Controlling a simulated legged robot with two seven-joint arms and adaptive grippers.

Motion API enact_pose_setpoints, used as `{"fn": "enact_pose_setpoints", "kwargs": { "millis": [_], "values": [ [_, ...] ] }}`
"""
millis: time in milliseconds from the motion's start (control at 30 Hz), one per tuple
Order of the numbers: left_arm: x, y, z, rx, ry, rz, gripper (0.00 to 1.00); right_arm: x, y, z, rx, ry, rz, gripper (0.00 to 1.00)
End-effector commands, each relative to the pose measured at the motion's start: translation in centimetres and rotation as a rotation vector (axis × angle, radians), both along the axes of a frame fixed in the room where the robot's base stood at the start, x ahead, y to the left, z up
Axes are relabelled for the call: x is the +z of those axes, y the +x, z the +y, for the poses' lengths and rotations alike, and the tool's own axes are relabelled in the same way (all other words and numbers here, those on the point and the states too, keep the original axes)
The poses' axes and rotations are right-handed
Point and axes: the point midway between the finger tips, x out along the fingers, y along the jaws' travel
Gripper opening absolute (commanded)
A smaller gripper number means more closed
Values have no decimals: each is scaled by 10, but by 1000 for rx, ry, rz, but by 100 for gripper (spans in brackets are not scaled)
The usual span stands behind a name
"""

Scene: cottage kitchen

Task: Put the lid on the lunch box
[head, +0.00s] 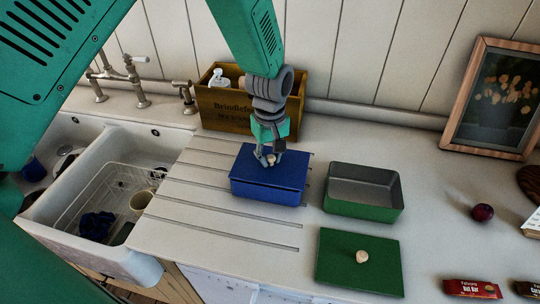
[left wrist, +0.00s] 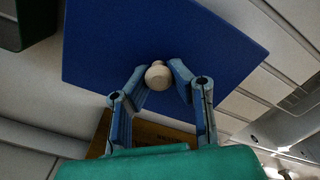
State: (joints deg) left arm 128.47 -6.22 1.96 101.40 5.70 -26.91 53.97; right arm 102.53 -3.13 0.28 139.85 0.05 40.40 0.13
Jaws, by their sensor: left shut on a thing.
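A blue lunch box (head: 265,194) stands on the ridged drainboard part of the counter. A blue lid (head: 247,168) with a pale round knob lies over its top, close to the rim; I cannot tell if it is fully seated. My left gripper (head: 271,158) points down and is shut on the knob (left wrist: 158,75), which shows between the two fingers in the left wrist view. A green lunch box (head: 364,210) stands open and empty to the right. A green lid (head: 335,262) with a pale knob lies flat in front of it. My right gripper is not in view.
A wooden crate (head: 222,107) with a bottle stands behind the blue box. A sink (head: 70,190) with a dish rack is at left. A framed picture (head: 492,100), a plum (head: 482,212) and a red bar packet (head: 472,288) are at right. Counter between them is clear.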

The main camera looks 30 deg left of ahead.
Motion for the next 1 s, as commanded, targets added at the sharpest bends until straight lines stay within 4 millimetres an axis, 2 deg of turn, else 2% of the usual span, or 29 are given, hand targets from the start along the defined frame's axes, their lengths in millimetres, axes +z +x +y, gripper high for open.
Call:
{"fn": "enact_pose_setpoints", "kwargs": {
  "millis": [200,1000],
  "values": [
    [1,0,3,0,-1,-1,0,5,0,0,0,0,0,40],
    [-9,0,3,0,0,0,0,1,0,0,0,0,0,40]
  ]
}}
